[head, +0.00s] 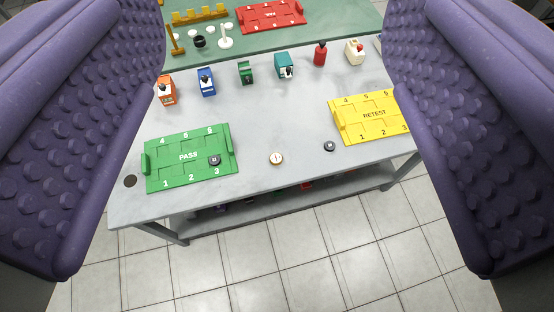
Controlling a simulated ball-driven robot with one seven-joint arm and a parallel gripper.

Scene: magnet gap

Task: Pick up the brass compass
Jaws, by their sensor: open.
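The brass compass (276,158) lies on the grey table (270,120), near its front edge. It is small and round, with a pale face and a brass rim. It sits between the green PASS tray and the yellow RETEST tray, touching neither. My gripper (272,275) is open, with its two purple studded fingers at the left and right of the picture. Nothing is between the fingers close up. The compass shows in the gap between them, farther off and below.
A black disc (330,146) lies right of the compass. The green tray (165,174) holds another dark disc (215,160). The yellow tray (384,133) is at right. Several small devices and bottles stand in a row behind. A green table (300,36) with a red tray (270,15) is at the back.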

